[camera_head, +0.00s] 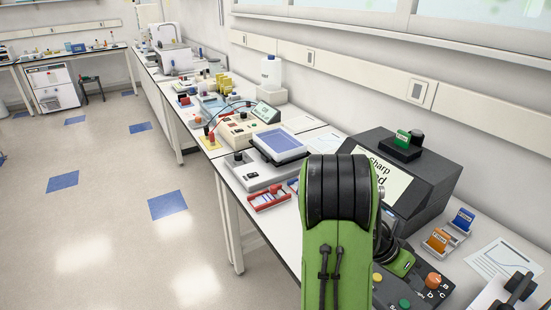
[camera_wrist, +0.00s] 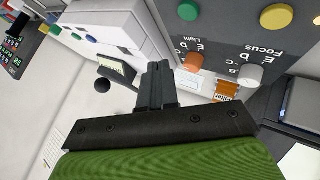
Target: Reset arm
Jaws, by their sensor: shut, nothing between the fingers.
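My gripper (camera_wrist: 158,82) shows in the wrist view with its two dark fingers together and nothing between them. The fingers stick out from a black plate above the green hand. They are in front of a white device (camera_wrist: 118,22) and close, in the picture, to a dark control panel (camera_wrist: 226,30), and I cannot tell the distance. In the head view my green and black arm reaches over the bench, and its bulk hides the fingers and part of the bench.
In the head view a dark box (camera_head: 420,168) with a sign stands behind my arm, beside an orange block (camera_head: 437,240) and a blue block (camera_head: 463,219). A red rack (camera_head: 268,198) and a device with a blue top (camera_head: 279,144) stand left. The floor (camera_head: 110,240) at left is clear.

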